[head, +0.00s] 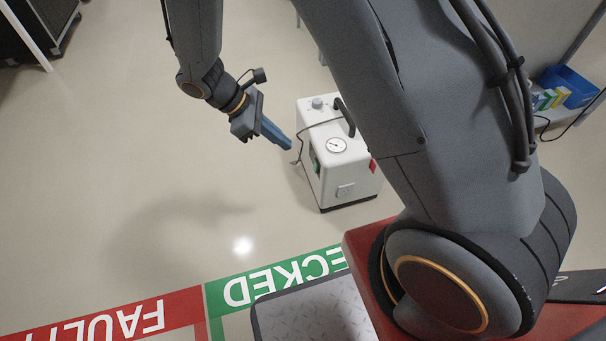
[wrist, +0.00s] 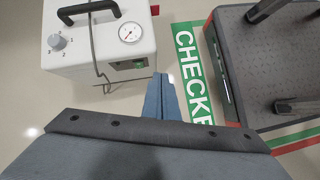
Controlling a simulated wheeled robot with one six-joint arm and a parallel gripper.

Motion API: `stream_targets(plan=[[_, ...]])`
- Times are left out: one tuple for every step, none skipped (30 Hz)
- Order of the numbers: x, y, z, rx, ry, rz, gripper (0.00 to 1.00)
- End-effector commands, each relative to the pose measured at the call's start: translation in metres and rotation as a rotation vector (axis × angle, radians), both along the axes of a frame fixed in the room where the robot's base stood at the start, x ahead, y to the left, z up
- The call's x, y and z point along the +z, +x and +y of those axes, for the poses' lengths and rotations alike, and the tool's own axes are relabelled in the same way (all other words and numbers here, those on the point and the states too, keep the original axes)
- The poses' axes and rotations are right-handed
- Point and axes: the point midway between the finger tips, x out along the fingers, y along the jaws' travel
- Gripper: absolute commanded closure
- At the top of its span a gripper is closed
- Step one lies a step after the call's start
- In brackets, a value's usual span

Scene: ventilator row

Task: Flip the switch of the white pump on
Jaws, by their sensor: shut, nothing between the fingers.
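The white pump (head: 335,180) stands upright on the floor, with a black handle, a round gauge and a grey knob on top. It also shows at the upper left of the wrist view (wrist: 100,50). A dark panel with a green part (wrist: 138,65), which looks like the switch, is on its side; the same green part shows in the head view (head: 316,162). I cannot tell the switch position. My gripper (head: 289,145) is shut and empty, its blue fingers (wrist: 160,78) pointing toward that side, close to the panel. Contact cannot be told.
A grey cable (wrist: 95,58) hangs over the pump's side near the panel. A red tag (head: 373,166) is on another side. A green floor marking (head: 285,278) and a red one (head: 130,318) lie in front. A blue bin (head: 568,86) sits at right. Floor to the left is clear.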

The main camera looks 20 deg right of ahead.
Motion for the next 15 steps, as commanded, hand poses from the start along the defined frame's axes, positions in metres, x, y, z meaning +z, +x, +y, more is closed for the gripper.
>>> stream_targets(plan=[[-0.031, 0.01, 0.006, 0.047, -0.023, 0.018, 1.0], [-0.041, 0.015, 0.009, 0.075, -0.035, 0.025, 1.0], [-0.055, 0.02, 0.013, 0.11, -0.051, 0.036, 1.0], [-0.064, 0.024, 0.015, 0.133, -0.062, 0.044, 1.0], [-0.072, 0.027, 0.017, 0.155, -0.073, 0.051, 1.0], [-0.082, 0.031, 0.021, 0.181, -0.085, 0.058, 1.0], [-0.089, 0.034, 0.023, 0.199, -0.095, 0.063, 1.0], [-0.094, 0.037, 0.024, 0.214, -0.101, 0.068, 1.0], [-0.1, 0.039, 0.026, 0.232, -0.11, 0.074, 1.0], [-0.104, 0.041, 0.027, 0.243, -0.116, 0.076, 1.0], [-0.107, 0.043, 0.029, 0.253, -0.121, 0.079, 1.0], [-0.11, 0.044, 0.03, 0.263, -0.126, 0.081, 1.0], [-0.111, 0.044, 0.03, 0.267, -0.129, 0.083, 1.0], [-0.112, 0.045, 0.031, 0.271, -0.131, 0.084, 1.0], [-0.113, 0.045, 0.031, 0.273, -0.132, 0.085, 1.0]])
